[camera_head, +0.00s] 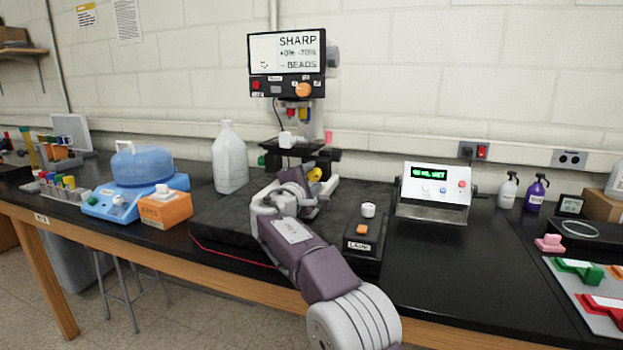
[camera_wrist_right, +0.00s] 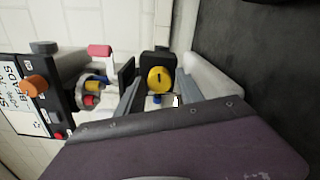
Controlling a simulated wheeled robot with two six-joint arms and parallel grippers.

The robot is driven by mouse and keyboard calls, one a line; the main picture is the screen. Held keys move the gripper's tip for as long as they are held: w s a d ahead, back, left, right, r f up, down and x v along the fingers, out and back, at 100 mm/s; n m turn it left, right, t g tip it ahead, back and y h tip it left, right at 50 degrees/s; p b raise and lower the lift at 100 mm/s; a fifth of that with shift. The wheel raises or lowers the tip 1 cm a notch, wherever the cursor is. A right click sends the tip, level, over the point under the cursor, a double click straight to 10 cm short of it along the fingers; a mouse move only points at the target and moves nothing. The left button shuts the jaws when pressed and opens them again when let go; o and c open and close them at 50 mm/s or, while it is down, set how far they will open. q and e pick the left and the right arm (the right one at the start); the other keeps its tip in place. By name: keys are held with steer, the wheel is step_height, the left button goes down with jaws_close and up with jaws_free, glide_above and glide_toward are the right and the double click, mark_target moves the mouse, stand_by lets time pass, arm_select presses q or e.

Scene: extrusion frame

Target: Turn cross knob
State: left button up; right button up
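A round yellow knob (camera_head: 314,174) on a black block sits low at the front of the device with the SHARP screen (camera_head: 287,52). I cannot make out a cross shape on it. In the right wrist view, the yellow knob (camera_wrist_right: 159,79) shows a dark mark on its face. My right gripper (camera_head: 303,183) is at the front of the device, close to this knob. In the wrist view its fingers are apart, with the knob between and beyond them; contact cannot be seen. An orange knob (camera_head: 303,90) is on the screen's panel. My left gripper is out of view.
A white jug (camera_head: 229,158) stands left of the device. A black box with white and orange buttons (camera_head: 365,228) is close right of my right arm. A readout unit (camera_head: 433,191) stands further right. A blue stirrer (camera_head: 134,190) and orange box (camera_head: 165,208) are left.

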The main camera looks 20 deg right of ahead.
steer(key=b+v, duration=0.2)
steer(key=v, duration=0.7)
